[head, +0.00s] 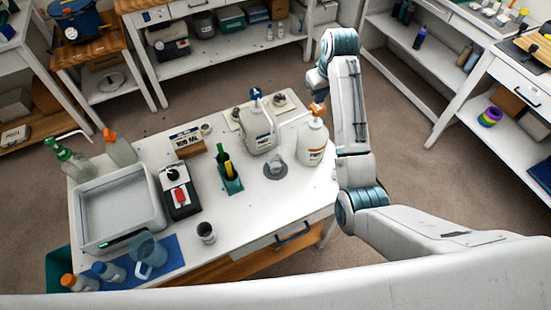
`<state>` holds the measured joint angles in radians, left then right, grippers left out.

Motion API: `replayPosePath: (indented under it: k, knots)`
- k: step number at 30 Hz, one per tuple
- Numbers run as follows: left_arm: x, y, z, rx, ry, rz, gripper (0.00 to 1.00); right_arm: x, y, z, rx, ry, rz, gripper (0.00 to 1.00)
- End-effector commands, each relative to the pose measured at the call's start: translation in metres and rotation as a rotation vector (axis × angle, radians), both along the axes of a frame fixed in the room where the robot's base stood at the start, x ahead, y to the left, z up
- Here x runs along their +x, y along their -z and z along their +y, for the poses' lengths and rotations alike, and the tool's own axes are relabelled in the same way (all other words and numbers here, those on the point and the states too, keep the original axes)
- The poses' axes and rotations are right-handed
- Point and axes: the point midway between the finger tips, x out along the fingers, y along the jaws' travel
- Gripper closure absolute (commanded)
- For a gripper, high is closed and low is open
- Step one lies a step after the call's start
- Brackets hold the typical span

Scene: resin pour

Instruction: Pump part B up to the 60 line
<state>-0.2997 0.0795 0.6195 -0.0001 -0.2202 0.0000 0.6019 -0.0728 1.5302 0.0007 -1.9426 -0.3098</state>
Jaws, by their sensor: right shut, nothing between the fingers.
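A white jug with an orange pump head (313,143) stands near the right edge of the table. A similar jug with a blue pump head (259,132) stands to its left. Their labels are too small to read, so I cannot tell which is part B. A clear cup (277,160) stands on a grey round base in front of and between them; its lines and contents cannot be made out. My right gripper (318,97) is shut and empty, pointing down at the orange pump head. I cannot tell whether it touches it. My left gripper is out of view.
On the white table (235,235) are a grey tray (122,207), a black device with a red switch (179,193), a green holder with tools (231,182), a small cup (206,233) and a blue mat (175,262) with a jug. Several bottles stand at the left edges.

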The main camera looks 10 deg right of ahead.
Motion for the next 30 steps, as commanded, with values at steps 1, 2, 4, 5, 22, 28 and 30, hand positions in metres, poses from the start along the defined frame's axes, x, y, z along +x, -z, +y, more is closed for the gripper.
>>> replayPosePath:
  k: [1,2,4,5,22,28,30]
  knots:
    - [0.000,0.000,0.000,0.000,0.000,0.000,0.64,0.000,0.000,0.000,0.000,0.000,0.000,1.00]
    - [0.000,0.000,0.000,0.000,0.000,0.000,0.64,0.000,0.000,0.000,0.000,0.000,0.000,1.00]
    - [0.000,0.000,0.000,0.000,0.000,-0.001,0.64,0.000,0.000,0.000,0.000,0.000,0.000,1.00]
    - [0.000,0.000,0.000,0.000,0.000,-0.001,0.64,0.000,0.000,0.000,0.000,0.000,0.000,1.00]
    - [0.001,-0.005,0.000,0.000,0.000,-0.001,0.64,0.000,0.012,0.000,0.000,0.000,0.000,1.00]
    - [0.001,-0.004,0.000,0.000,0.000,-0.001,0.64,0.000,0.019,0.000,-0.001,0.000,0.002,1.00]
    - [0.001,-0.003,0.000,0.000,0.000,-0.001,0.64,0.000,0.023,0.000,0.000,0.000,0.001,1.00]
